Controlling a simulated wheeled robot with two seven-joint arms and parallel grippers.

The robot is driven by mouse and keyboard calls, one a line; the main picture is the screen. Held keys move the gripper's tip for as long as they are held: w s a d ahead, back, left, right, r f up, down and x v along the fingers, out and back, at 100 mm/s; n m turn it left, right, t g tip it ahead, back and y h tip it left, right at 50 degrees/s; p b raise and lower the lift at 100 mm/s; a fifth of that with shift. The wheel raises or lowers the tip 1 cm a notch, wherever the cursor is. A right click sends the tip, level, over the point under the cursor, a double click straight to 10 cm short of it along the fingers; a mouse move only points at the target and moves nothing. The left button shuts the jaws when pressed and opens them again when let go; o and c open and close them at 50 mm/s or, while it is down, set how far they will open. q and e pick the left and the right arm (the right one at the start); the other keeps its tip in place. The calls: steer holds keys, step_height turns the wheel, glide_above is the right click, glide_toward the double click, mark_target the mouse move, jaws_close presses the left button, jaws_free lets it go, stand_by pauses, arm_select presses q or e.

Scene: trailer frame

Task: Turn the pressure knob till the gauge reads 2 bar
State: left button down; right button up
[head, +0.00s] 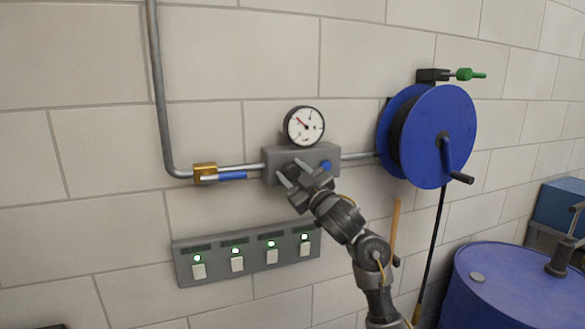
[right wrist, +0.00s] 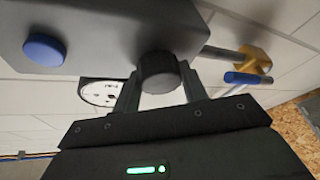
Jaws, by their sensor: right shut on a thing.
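The round white pressure gauge (head: 304,126) stands on top of a grey regulator box (head: 270,155) on the wall. Its needle points to the upper left; the numbers are too small to read surely. The dial shows only partly, behind the box, in the right wrist view (right wrist: 97,94). The black pressure knob (right wrist: 158,72) is on the front of the box. My right gripper (head: 292,172) is shut on the knob, with one finger on each side of it, also in the right wrist view (right wrist: 160,92). My left gripper is not in view.
A blue button (head: 326,166) is on the box, right of the knob. A brass valve with a blue lever (head: 232,175) is on the pipe at left. A switch panel (head: 245,256) is below, a blue hose reel (head: 440,135) at right, and a blue drum (head: 500,300) at lower right.

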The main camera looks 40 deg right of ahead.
steer(key=shift+n+g+y+p, duration=0.3)
steer(key=shift+n+y+p, duration=0.3)
steer(key=shift+n, duration=0.8)
steer(key=o, duration=1)
steer(key=shift+s, duration=0.1)
steer(key=shift+s+f+b, duration=0.2)
steer(key=shift+s+b, duration=0.1)
steer(key=shift+s, duration=0.05)
steer(key=b+v, duration=0.2)
steer(key=v, duration=0.7)
steer(key=shift+s+b, duration=0.3)
steer(key=shift+s, duration=0.1)
